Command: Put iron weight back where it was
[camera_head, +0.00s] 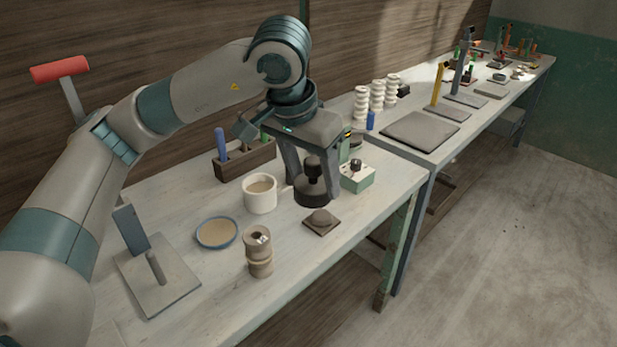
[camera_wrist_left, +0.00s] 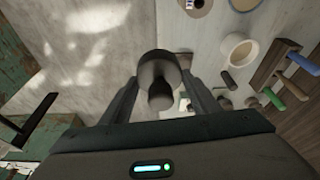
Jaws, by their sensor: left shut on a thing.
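The iron weight (camera_head: 312,192) is a dark, round, squat cylinder with a narrower knob on top. My left gripper (camera_head: 313,172) points down over it, with one finger on each side, shut on its upper part. In the left wrist view, the weight (camera_wrist_left: 158,68) sits between the two fingers of the same gripper (camera_wrist_left: 161,80). My right gripper is in neither view.
A square dark slab with a lump (camera_head: 320,222) lies just in front of the weight. A cream mug (camera_head: 260,194) is to its left and a pale green box (camera_head: 358,178) to its right. A blue-rimmed dish (camera_head: 217,233) and spools (camera_head: 259,252) stand further left.

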